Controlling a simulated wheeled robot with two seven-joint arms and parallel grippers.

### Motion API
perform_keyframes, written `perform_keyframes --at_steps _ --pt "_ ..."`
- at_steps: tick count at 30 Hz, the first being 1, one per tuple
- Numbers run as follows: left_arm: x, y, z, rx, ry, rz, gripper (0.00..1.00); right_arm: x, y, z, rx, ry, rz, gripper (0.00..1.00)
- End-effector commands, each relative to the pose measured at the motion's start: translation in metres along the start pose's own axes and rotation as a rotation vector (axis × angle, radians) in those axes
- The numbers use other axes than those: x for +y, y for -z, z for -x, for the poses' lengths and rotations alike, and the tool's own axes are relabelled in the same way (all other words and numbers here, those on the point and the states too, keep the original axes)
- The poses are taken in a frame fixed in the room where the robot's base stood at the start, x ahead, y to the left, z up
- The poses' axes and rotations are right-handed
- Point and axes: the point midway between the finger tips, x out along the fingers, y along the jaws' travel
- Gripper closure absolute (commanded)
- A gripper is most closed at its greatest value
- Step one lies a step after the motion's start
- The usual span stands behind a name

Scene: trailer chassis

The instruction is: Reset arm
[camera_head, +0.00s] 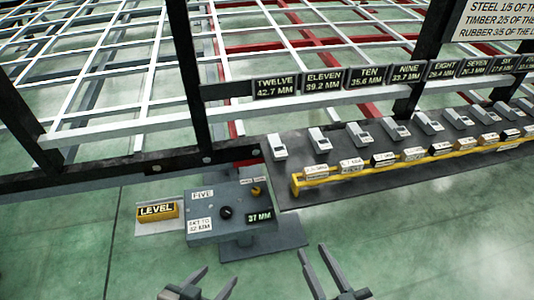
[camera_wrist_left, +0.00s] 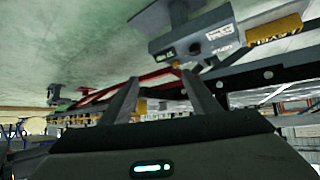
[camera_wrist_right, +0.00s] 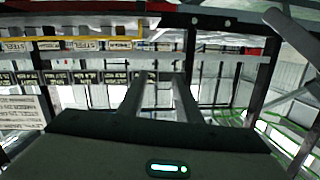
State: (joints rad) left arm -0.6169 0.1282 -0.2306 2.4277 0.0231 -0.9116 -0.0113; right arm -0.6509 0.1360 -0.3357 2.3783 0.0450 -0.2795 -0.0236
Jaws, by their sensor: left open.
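My left gripper (camera_head: 219,275) is at the bottom of the head view, left of centre. Its two fingers are apart with nothing between them, and they also show in the left wrist view (camera_wrist_left: 160,78). My right gripper (camera_head: 311,249) is to the right of it, also low in the head view. Its fingers are apart and empty, as the right wrist view (camera_wrist_right: 158,78) shows too. Both grippers are apart from the grey control box (camera_head: 225,225), which stands just beyond them. Both arms are mostly out of view.
A yellow LEVEL block (camera_head: 157,211) sits left of the box. A dark bench (camera_head: 350,178) with a yellow rail (camera_head: 298,185) and several small labelled blocks runs right. Behind it are black posts and a white and red frame (camera_head: 110,138). Green floor (camera_head: 420,240) is open at front right.

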Motion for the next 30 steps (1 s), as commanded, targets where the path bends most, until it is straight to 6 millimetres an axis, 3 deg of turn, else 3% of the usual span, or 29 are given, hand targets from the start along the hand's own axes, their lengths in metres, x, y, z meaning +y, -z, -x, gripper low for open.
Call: perform_keyframes --at_steps 6,17,23,30 --pt "0.029 0.051 0.006 0.266 -0.058 0.008 0.45 0.0 0.0 0.0 0.0 0.0 0.0 0.69" --pt "0.054 0.101 0.032 0.55 -0.11 0.037 0.45 0.0 0.0 0.0 0.0 0.0 0.0 0.69" --pt "0.047 0.078 0.003 0.436 -0.087 0.023 0.45 0.01 -0.035 -0.012 -0.114 -0.02 0.013 0.69" --pt "0.033 0.03 -0.035 0.263 -0.053 0.011 0.45 0.028 -0.093 -0.018 -0.285 -0.054 0.026 0.69"
